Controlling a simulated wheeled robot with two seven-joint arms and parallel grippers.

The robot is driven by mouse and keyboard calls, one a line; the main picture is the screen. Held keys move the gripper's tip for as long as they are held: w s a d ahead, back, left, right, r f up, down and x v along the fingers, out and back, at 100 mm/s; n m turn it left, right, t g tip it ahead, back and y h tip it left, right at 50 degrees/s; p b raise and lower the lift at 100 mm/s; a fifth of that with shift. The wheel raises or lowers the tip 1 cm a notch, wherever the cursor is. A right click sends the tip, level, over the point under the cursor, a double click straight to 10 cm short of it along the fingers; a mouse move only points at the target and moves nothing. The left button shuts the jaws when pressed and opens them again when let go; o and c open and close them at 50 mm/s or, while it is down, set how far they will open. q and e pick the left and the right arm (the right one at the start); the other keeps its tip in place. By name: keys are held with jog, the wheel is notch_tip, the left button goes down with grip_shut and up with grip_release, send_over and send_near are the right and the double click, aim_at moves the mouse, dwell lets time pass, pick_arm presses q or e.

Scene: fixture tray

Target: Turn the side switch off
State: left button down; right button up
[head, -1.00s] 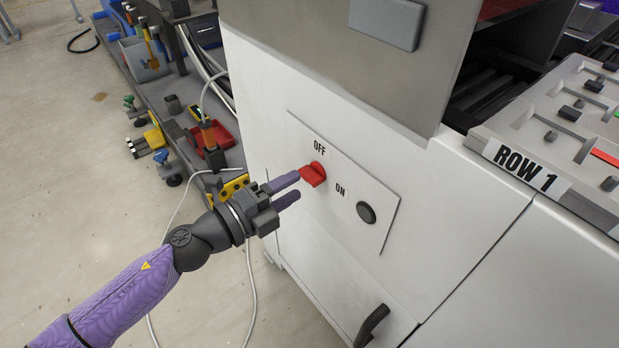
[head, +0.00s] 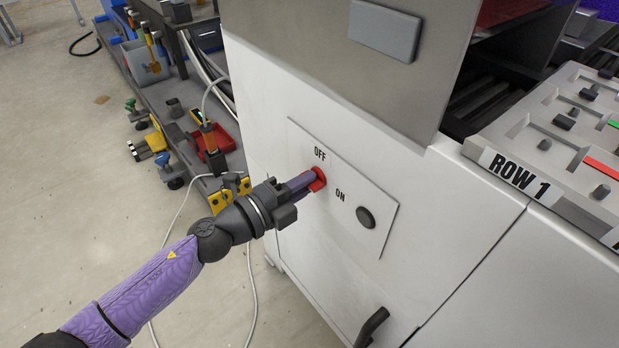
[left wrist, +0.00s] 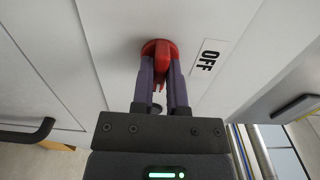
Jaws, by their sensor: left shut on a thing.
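The red side switch (head: 318,178) is on a panel (head: 345,232) on the white machine side, with the OFF label above it and the ON label (head: 336,195) to its lower right. My left gripper (head: 308,184) reaches in from the left, and its purple fingers are shut on the switch. In the left wrist view the red knob (left wrist: 160,50) sits between the two fingertips, with the OFF label (left wrist: 208,61) to the right. The fingers cover part of the knob in the head view. My right gripper is not in view.
A round black button (head: 366,217) sits to the right of the switch on the same panel. A dark handle (head: 371,326) sticks out lower down. The ROW 1 tray (head: 485,155) is at the right. A cluttered tool bench (head: 160,100) stands behind at the left.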

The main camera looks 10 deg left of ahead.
pick_arm(q)
jog(key=n+p, duration=0.3)
jog(key=n, duration=0.2)
jog(key=shift+n, duration=0.4)
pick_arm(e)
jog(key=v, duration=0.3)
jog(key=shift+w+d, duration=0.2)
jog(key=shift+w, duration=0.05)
